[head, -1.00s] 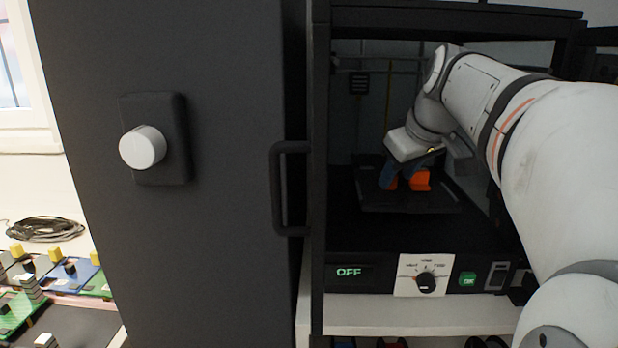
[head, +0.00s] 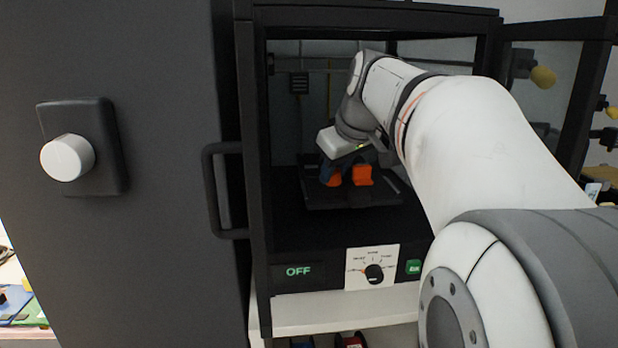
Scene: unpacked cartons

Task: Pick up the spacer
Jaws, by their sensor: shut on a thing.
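An orange block (head: 363,175), which looks like the spacer, is at the dark plate (head: 318,195) inside the black cabinet, in the head view. My gripper (head: 345,178) reaches down into the cabinet from above with its blue fingers at the orange piece. It is shut on the spacer. Another patch of orange shows at the left beside the blue finger. The fingers hide part of the piece, and I cannot tell whether it touches the plate.
The cabinet's black frame (head: 252,150) surrounds my arm. Its glazed door (head: 545,95) stands open at the right. A front panel carries an OFF display (head: 298,271) and a dial (head: 374,273). A large dark door or panel with a white knob (head: 68,157) fills the left.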

